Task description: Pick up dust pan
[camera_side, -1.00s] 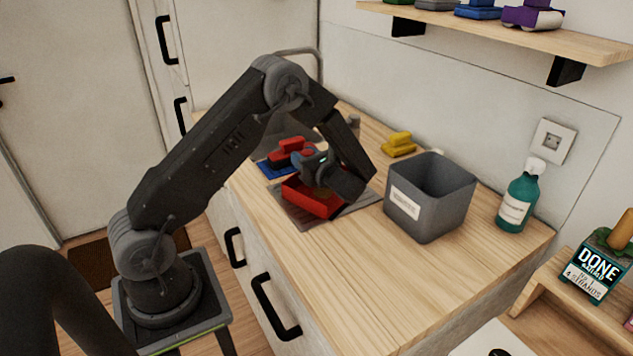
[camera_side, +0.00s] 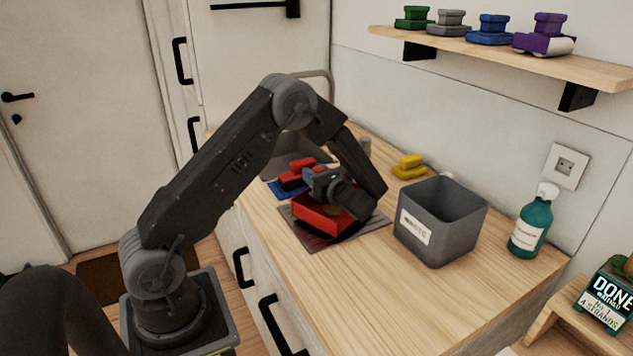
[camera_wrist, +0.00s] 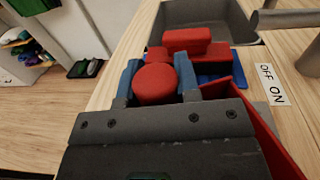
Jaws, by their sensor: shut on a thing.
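The red dust pan (camera_side: 316,216) is over a grey mat (camera_side: 304,238) on the wooden counter, below my gripper (camera_side: 326,190). Dark shadow lies under its right side; I cannot tell how far it is off the mat. In the wrist view, my gripper's blue fingers (camera_wrist: 157,78) are shut on a rounded red grip (camera_wrist: 155,86), which I take as the pan's handle. A slanting red pan wall (camera_wrist: 268,132) shows at the lower right. My gripper and wrist hide part of the pan.
A red block-like item (camera_side: 301,166) sits on a blue cloth (camera_side: 283,190) behind the pan. A grey bin (camera_side: 440,228) stands to the right, a yellow item (camera_side: 409,167) behind it and a teal bottle (camera_side: 531,225) beyond. The front counter is clear.

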